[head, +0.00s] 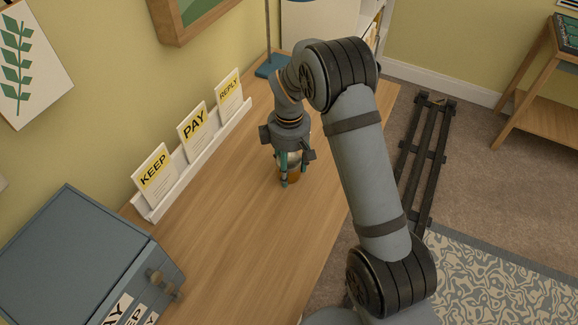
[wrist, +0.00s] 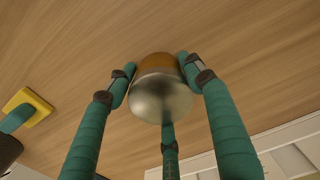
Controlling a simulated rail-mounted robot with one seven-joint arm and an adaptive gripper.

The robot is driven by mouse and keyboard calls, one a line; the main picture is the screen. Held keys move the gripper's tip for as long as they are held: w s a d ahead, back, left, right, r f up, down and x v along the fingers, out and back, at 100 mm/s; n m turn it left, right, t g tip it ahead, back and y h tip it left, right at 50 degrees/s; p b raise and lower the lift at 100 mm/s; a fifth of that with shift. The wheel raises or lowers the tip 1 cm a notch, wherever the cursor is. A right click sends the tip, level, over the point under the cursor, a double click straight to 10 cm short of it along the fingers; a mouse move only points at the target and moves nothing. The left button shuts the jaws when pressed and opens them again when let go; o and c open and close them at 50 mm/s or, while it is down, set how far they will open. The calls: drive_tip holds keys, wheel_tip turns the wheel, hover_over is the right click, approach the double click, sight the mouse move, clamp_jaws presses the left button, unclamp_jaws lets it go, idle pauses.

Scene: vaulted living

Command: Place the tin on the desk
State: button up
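The tin (head: 290,176) has an orange-brown side and shows between my gripper's fingers over the wooden desk (head: 250,232). In the wrist view the tin (wrist: 160,98) shows a domed silvery end facing the camera and an orange-brown band beyond it. My gripper (head: 287,172) points down, and its teal fingers close around the tin from several sides, seeming to touch it. The fingers hide part of the tin in the head view. I cannot tell whether its underside touches the desktop.
A white rack with KEEP, PAY and REPLY cards (head: 193,132) stands along the wall side. A blue-grey cabinet (head: 75,265) is at the near left. A blue stand base (head: 271,65) is at the far end. The desktop between cabinet and tin is clear.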

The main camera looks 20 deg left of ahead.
sight(289, 159)
drive_tip(key=o, duration=0.4)
wheel_tip(289, 159, up, 12)
drive_tip(key=shift+r+p, duration=0.2)
drive_tip(key=shift+p, duration=0.6)
drive_tip(key=shift+f, duration=0.1)
wheel_tip(289, 159, down, 12)
drive_tip(key=shift+r+b, duration=0.15)
drive_tip(key=shift+b, duration=0.6)
drive_tip(key=shift+r, duration=1.45)
